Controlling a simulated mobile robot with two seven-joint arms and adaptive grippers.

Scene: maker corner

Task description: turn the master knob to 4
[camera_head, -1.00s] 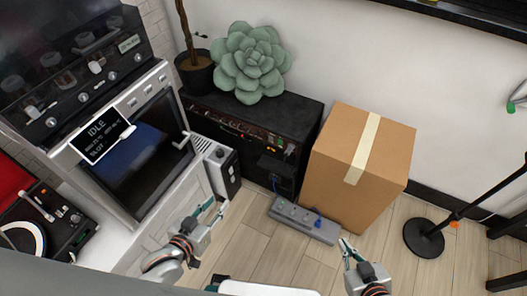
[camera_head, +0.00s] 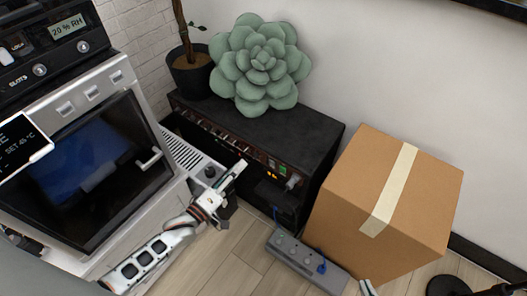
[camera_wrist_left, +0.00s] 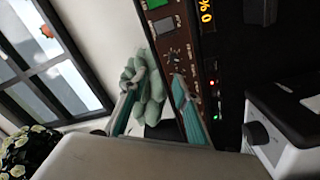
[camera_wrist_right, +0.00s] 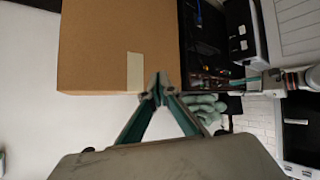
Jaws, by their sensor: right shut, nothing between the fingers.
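The black amplifier (camera_head: 285,130) stands against the wall, its brown control panel (camera_head: 225,138) facing the stove side. In the left wrist view the panel (camera_wrist_left: 178,22) shows close up, with a small dark knob (camera_wrist_left: 173,53) and an orange display reading 0 % (camera_wrist_left: 207,12). The knob's lettering is too small to read. My left gripper (camera_head: 242,166) is at the panel's front and partly hides it. In its wrist view the left gripper (camera_wrist_left: 155,82) is open, one fingertip close to the knob; contact cannot be told. My right gripper (camera_wrist_right: 157,88) is shut and empty, near the cardboard box.
The cardboard box (camera_head: 385,200) stands right of the amplifier. A grey power strip (camera_head: 300,262) lies on the floor in front. A white-and-grey box unit (camera_head: 190,160) and the oven (camera_head: 95,165) crowd the left. A succulent-shaped cushion (camera_head: 262,65) sits on the amplifier.

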